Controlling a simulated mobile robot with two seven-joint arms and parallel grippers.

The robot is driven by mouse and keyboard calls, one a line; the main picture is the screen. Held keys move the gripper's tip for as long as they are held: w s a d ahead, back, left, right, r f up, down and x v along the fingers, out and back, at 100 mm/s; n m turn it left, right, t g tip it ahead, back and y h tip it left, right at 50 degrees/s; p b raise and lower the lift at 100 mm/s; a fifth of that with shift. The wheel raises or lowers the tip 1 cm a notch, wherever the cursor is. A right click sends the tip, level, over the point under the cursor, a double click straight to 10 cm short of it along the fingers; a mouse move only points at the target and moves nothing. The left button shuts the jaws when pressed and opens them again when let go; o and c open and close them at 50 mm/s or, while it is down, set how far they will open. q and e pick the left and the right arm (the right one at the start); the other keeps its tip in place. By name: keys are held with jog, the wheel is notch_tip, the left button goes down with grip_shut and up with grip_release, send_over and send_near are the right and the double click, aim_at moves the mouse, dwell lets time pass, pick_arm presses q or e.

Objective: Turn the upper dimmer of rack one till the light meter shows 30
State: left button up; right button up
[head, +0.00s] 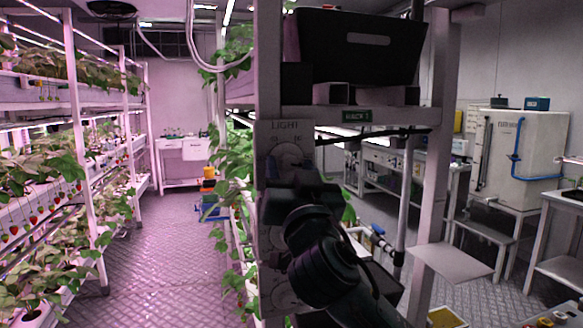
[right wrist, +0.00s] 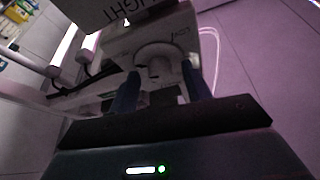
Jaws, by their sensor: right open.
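The pale control panel marked LIGHT (head: 285,127) is on the front post of the rack with the green RACK 1 sign (head: 357,116). Its round upper dimmer (head: 287,153) shows just above my right gripper (head: 288,183) in the head view. In the right wrist view the dimmer (right wrist: 160,52) lies ahead, between the two dark fingers of the right gripper (right wrist: 160,76). The fingers are apart, one toward each side of the dimmer; I cannot tell whether they touch it. My arm hides much of the lower panel. I cannot make out a light meter reading. My left gripper is not in view.
A black crate (head: 362,48) sits on the rack above the sign. Strawberry racks (head: 88,150) line the left side, with a clear floor aisle (head: 165,240) between. A small pale shelf (head: 450,262) juts out right of my arm.

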jog(key=c, duration=1)
